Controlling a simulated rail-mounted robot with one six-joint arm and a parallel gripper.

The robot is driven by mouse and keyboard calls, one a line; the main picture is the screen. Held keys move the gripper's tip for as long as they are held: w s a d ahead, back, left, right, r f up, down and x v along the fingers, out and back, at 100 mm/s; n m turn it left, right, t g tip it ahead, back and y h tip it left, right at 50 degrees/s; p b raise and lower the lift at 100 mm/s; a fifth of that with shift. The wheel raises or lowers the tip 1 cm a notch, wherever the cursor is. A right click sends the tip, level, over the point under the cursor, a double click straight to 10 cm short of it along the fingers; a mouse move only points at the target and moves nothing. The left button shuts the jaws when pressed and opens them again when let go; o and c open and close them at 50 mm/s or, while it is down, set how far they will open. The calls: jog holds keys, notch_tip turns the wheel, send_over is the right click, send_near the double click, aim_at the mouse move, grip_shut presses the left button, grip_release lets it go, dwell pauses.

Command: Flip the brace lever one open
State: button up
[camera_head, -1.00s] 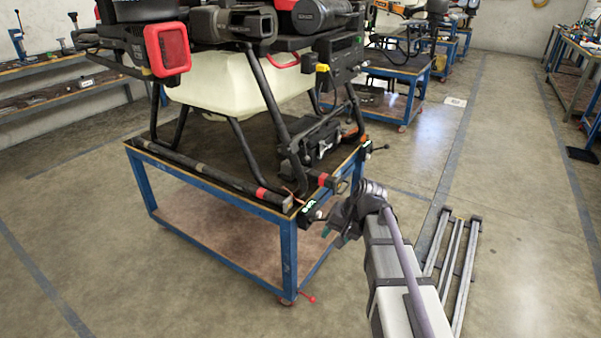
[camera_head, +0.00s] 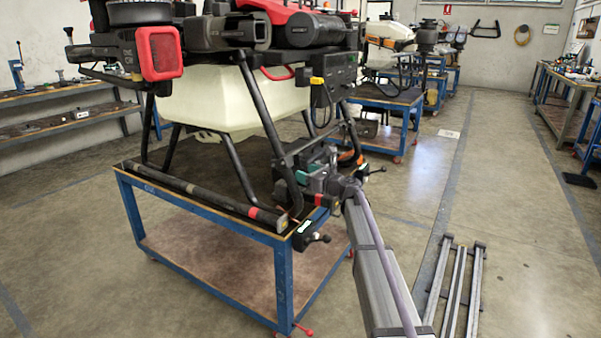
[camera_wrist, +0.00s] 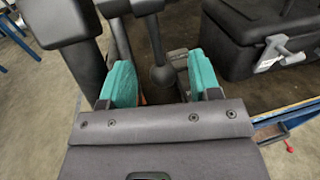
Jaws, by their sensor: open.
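The spray drone (camera_head: 238,92) stands on a blue-framed work table (camera_head: 200,197), its dark legs braced by black struts. My gripper (camera_head: 301,176) is at the drone's near right leg, above the table's corner. In the wrist view my gripper (camera_wrist: 161,72) is open, with teal pads apart. In the head view my gripper and arm hide this lever.
A dark box (camera_wrist: 262,35) with a grey latch lies right of my gripper in the wrist view. Metal rails (camera_head: 455,290) lie on the floor at right.

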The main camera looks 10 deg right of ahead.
jog(key=shift+x, duration=1.55)
jog(key=shift+c, duration=0.5)
grip_shut()
